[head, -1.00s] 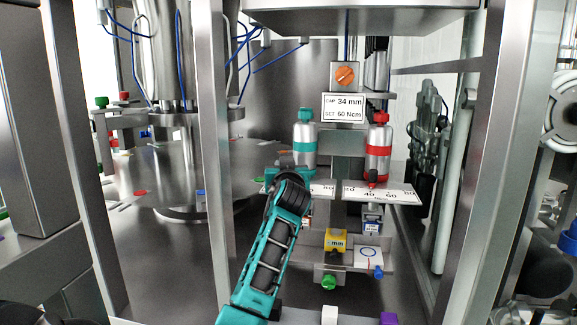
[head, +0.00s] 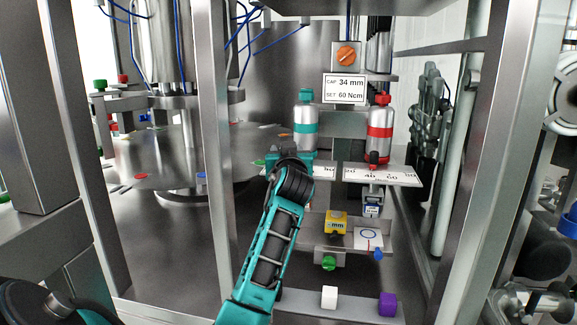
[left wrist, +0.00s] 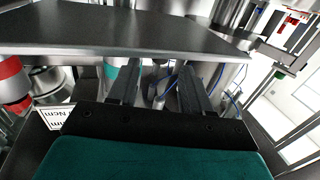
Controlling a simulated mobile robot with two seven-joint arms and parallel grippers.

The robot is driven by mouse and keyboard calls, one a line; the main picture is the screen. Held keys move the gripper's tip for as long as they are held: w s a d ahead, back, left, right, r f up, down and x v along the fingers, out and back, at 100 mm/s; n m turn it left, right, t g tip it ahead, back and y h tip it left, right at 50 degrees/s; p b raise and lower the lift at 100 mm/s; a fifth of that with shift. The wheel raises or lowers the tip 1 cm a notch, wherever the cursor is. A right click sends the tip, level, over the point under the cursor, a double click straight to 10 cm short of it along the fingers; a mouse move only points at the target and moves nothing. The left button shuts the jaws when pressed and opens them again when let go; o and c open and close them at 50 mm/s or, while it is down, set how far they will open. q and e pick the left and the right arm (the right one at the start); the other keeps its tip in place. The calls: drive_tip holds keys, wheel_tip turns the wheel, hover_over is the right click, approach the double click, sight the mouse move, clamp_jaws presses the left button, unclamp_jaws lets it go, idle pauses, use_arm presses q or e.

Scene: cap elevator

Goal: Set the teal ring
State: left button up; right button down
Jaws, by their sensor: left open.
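The teal ring (head: 306,129) is a band around the silver cylinder with a teal top (head: 305,96), left of a matching red-banded cylinder (head: 380,131) in the head view. My teal left arm reaches up to just below and left of it. My left gripper (left wrist: 156,88) is open, its two dark fingers apart in the left wrist view. The teal band also shows there (left wrist: 110,71), beyond and beside the left finger. In the head view my wrist hides the fingertips, so contact with the cylinder cannot be told. My right gripper is not in view.
A sign (head: 344,89) reads cap 34 mm, set 60 Ncm. White scales (head: 400,175) lie under the cylinders. A yellow block (head: 336,222), green knob (head: 329,263), white block (head: 329,297) and purple block (head: 387,304) sit lower. A steel post (head: 211,150) stands left of my arm.

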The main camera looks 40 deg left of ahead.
use_arm(q)
drive_tip(key=v, duration=1)
drive_tip(key=shift+b, duration=0.4)
